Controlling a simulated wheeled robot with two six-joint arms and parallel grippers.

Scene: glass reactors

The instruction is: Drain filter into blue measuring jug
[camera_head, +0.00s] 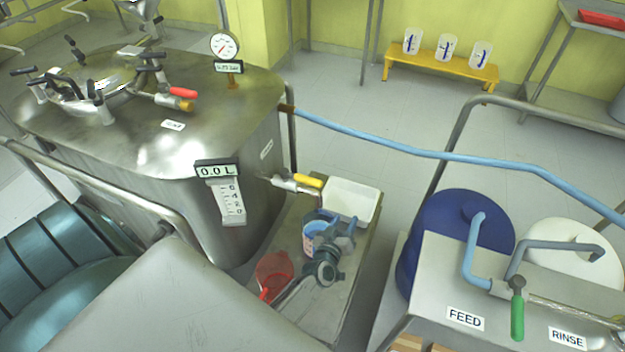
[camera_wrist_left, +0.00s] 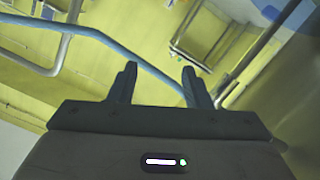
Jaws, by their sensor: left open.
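The filter looks to be the large steel vessel (camera_head: 235,140) at the left. Its side valve (camera_head: 297,182) has a yellow handle, pointing outward near a white bin. The blue measuring jug (camera_head: 312,232) stands on the low steel platform below the valve, partly hidden by my left gripper (camera_head: 335,222). That gripper is open, right at the jug in the head view; I cannot tell if it touches it. In the left wrist view the fingers (camera_wrist_left: 160,82) are apart with nothing between them, and no jug shows. My right gripper is not in view.
A white bin (camera_head: 351,200) and a red jug (camera_head: 273,272) share the platform (camera_head: 345,290). A display (camera_head: 217,170) on the vessel reads 0.0 L. A blue hose (camera_head: 400,150) crosses to the right. Blue and white drums stand right. Several cups stand on a yellow bench (camera_head: 440,68).

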